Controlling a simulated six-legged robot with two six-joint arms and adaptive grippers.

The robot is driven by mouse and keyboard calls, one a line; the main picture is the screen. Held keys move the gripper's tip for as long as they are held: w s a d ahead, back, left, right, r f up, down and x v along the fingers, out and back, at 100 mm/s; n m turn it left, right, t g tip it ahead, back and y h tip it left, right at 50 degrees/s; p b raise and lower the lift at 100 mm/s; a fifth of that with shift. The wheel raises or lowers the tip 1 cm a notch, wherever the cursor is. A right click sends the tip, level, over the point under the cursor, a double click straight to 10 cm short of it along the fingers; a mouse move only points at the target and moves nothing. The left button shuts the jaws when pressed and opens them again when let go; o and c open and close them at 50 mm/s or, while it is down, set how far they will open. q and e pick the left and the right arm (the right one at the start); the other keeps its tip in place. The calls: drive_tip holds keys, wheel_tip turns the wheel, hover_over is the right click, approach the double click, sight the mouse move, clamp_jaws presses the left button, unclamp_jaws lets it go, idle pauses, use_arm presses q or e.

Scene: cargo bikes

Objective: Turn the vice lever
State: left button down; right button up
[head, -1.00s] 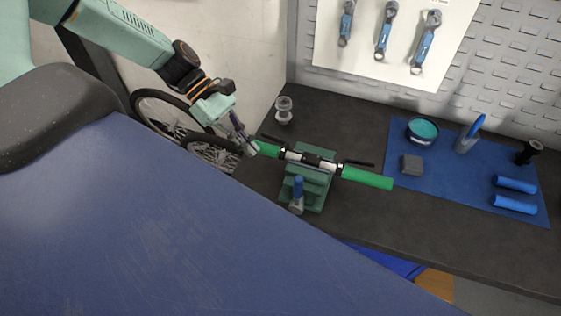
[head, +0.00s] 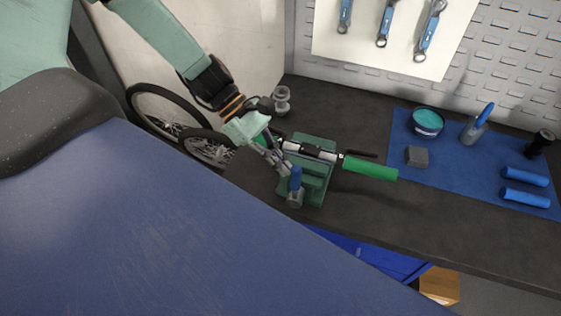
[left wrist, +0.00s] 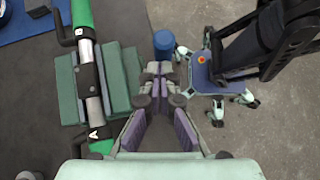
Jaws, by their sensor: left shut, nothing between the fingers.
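The green vice (head: 316,188) stands on the dark bench and also shows in the left wrist view (left wrist: 126,78). It holds a handlebar with green grips (head: 370,168), which runs across its top. The vice lever, with a blue handle (head: 296,179), stands up at the vice's near side. In the left wrist view the blue handle (left wrist: 163,41) is just beyond the fingertips. My left gripper (head: 283,170) is shut and empty, its tips close beside the blue handle; I cannot tell whether they touch. It hides part of the left grip. My right gripper is not in view.
A blue mat (head: 452,180) at the right holds a teal-topped tin (head: 426,122), a grey block (head: 417,157) and blue cylinders (head: 525,177). Bike wheels (head: 165,112) are at the left. Wrenches (head: 430,30) hang behind. The bench front right is clear.

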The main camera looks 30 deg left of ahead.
use_arm(q)
drive_tip(key=shift+d+r+y+p, duration=0.3)
drive_tip(key=shift+d+p, duration=0.1)
drive_tip(key=shift+d, duration=0.25)
drive_tip(key=shift+s, duration=0.15)
drive_tip(key=shift+a+r, duration=0.1)
drive_tip(key=shift+a, duration=0.05)
